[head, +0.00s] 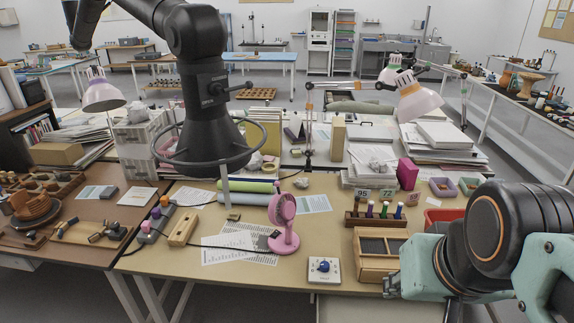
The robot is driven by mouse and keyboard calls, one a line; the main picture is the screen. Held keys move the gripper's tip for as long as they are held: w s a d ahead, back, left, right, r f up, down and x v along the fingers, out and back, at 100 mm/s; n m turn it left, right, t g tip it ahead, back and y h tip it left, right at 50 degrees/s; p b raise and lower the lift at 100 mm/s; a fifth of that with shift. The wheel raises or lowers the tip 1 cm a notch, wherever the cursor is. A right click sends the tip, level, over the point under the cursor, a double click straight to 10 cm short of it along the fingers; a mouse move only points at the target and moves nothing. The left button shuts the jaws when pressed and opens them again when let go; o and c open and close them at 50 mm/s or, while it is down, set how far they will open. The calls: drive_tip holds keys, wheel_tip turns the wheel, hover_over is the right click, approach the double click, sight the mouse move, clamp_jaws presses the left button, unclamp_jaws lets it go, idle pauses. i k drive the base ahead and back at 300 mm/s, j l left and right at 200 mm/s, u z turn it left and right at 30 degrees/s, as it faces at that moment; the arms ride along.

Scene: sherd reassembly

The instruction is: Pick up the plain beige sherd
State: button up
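I cannot pick out the plain beige sherd with certainty. A small pale grey-beige lump (301,183) lies on the table behind the pink fan, too small to tell whether it is a sherd. My arm enters at the lower right, with teal and black links. What seems to be the end of my gripper (391,286) shows as small dark and teal parts beside the wooden box at the table's front right. Whether its fingers are open or shut is not visible. Nothing is seen held in it.
The beige table (330,215) carries a pink fan (283,222), printed sheets (237,247), a white box with a blue knob (324,269), a wooden box (378,250) and a bottle rack (376,217). A black extraction hood (211,140) hangs over the back left.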

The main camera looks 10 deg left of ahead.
sight(234, 216)
drive_tip(key=j+z, duration=0.3)
drive_tip(key=j, duration=0.5)
drive_tip(key=j+z, duration=0.2)
drive_tip(key=j, duration=1.4)
drive_tip(key=i, duration=0.05)
